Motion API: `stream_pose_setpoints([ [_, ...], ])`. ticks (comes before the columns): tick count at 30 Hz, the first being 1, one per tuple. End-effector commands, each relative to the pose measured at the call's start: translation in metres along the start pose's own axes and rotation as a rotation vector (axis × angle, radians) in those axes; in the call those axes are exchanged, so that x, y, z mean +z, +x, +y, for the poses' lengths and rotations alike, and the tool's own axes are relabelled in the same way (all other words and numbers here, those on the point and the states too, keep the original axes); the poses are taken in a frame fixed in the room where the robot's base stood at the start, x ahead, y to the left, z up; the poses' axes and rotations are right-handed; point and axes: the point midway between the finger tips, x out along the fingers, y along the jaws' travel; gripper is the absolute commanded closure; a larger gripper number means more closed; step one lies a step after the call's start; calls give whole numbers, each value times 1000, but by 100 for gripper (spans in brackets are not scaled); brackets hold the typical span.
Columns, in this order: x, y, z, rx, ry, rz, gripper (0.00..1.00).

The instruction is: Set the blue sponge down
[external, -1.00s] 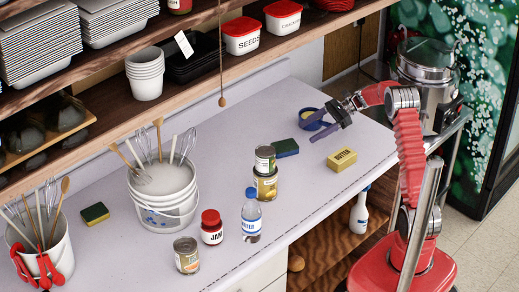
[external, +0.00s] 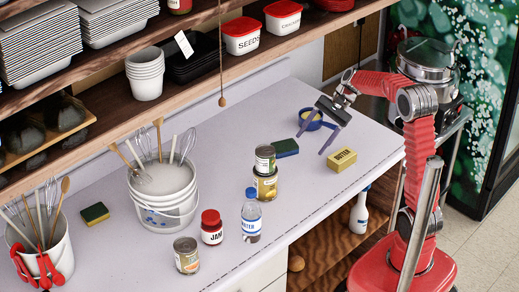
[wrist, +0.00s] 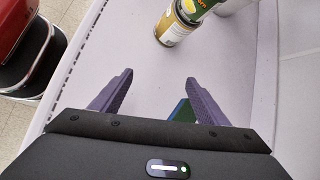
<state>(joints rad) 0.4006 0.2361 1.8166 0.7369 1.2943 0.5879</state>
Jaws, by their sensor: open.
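The blue sponge (external: 285,147) lies flat on the white counter (external: 236,112), behind and to the right of the stacked cans. My gripper (external: 311,144) is open and empty, its purple fingers pointing down over the counter, just right of the sponge and apart from it. In the wrist view, part of the blue and green sponge (wrist: 182,111) shows beside the right finger of my gripper (wrist: 159,77); the rest of it is hidden by the finger and gripper body.
Two stacked cans (external: 266,187) stand left of the gripper. A yellow butter box (external: 342,160) sits close to its right. A blue round item (external: 303,114) is partly behind the fingers. A water bottle (external: 251,217) and jam jar (external: 212,228) stand nearer the front edge.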

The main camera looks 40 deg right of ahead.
Motion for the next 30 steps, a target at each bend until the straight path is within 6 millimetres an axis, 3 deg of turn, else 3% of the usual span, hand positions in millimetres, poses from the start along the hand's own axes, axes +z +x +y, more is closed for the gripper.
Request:
stream_pose_setpoints([
  [3,25,-3,16,36,-117,64,32],
  [12,71,-11,60,124,-411,218,32],
  [21,102,-20,107,210,-714,367,32],
  [30,120,-28,152,296,-1022,511,32],
])
